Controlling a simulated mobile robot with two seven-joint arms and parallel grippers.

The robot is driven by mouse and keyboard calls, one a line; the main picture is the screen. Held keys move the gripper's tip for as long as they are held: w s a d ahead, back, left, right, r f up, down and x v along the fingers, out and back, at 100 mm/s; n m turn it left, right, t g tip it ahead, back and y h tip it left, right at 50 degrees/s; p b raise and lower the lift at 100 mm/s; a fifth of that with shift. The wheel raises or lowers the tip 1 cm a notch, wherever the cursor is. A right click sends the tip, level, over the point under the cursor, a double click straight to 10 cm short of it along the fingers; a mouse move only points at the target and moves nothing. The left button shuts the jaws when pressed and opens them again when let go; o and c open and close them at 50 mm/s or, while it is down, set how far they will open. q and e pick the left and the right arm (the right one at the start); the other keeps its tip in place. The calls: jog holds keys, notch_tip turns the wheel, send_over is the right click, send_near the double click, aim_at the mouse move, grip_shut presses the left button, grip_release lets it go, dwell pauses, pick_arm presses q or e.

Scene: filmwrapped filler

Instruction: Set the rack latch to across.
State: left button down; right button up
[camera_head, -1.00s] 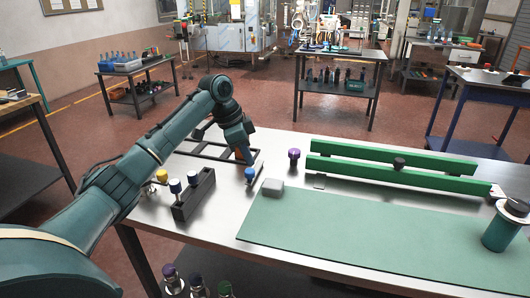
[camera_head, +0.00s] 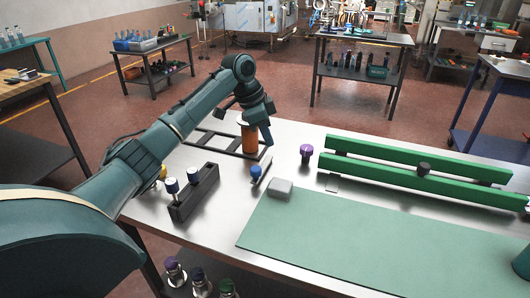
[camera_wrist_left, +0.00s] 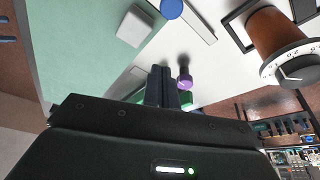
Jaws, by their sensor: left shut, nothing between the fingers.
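I cannot tell for sure which part is the rack latch. A blue round knob (camera_head: 256,171) with a thin grey metal bar (camera_head: 266,170) beside it is on the table; the wrist view shows the knob (camera_wrist_left: 172,8) and bar (camera_wrist_left: 195,20) at the top. A green two-rail rack (camera_head: 400,175) with a black knob (camera_head: 424,168) lies at the right. My left gripper (camera_head: 268,134) is above the table behind the blue knob, apart from it. Its fingers (camera_wrist_left: 163,86) are closed and empty. My right gripper is out of view.
An orange-brown cylinder (camera_head: 249,138) with a dial (camera_wrist_left: 292,66) is close by my left gripper, at a black frame (camera_head: 205,141). A purple knob (camera_head: 306,150), grey block (camera_head: 280,188), green mat (camera_head: 360,240) and dark holder with white bottles (camera_head: 195,195) are around. The mat is mostly clear.

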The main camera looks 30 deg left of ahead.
aim_at(262, 165)
pick_arm(q)
jog(key=p+x, duration=0.1)
jog(key=x, duration=0.8)
jog(key=shift+f, duration=0.3)
jog(key=s+a, duration=0.1)
jog(key=s+a+p, duration=0.1)
jog(key=shift+s+a, duration=0.15)
jog(key=shift+a, duration=0.2)
jog(key=shift+s+a, duration=0.1)
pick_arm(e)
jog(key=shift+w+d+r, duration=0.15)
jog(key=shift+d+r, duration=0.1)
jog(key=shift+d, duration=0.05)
pick_arm(q)
jog(key=shift+a, duration=0.1)
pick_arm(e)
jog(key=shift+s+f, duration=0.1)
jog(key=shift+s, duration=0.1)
